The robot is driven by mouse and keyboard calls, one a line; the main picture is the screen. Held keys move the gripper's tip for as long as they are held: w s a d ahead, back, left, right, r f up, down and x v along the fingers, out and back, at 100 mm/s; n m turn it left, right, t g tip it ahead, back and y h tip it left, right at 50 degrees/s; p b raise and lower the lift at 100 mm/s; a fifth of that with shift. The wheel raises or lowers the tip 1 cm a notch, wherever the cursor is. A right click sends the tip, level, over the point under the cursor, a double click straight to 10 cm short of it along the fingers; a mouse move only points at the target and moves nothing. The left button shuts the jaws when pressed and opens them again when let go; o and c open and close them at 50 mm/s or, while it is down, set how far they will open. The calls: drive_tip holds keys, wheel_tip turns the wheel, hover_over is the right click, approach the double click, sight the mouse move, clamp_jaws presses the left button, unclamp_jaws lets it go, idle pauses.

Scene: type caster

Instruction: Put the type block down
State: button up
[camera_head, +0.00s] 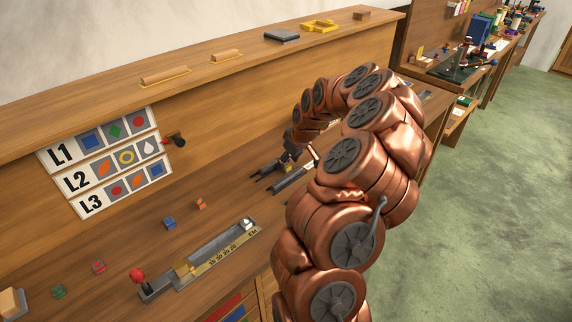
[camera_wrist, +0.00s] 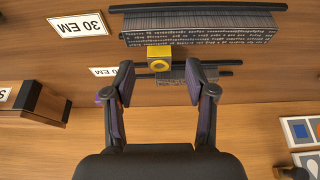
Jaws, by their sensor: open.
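A yellow type block (camera_wrist: 158,54) with a ring on its face shows in the wrist view, against the lower edge of a long grey bar of type (camera_wrist: 205,32). My gripper (camera_wrist: 159,80) is open. The block sits between and just beyond its fingertips, with a gap on each side, and neither finger visibly touches it. I cannot tell what the block rests on. In the head view my gripper (camera_head: 272,171) is low over the bench by dark rails, and the block cannot be made out there.
A metal tray (camera_head: 205,252) with a red knob lies in front. Loose blue (camera_head: 169,223), orange (camera_head: 201,203), red (camera_head: 98,267) and green (camera_head: 58,291) blocks lie on open bench. A symbol chart (camera_head: 105,160) hangs on the back panel. A wooden box (camera_wrist: 38,105) stands left in the wrist view.

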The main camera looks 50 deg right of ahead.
drive_tip(key=shift+x, duration=1)
clamp_jaws()
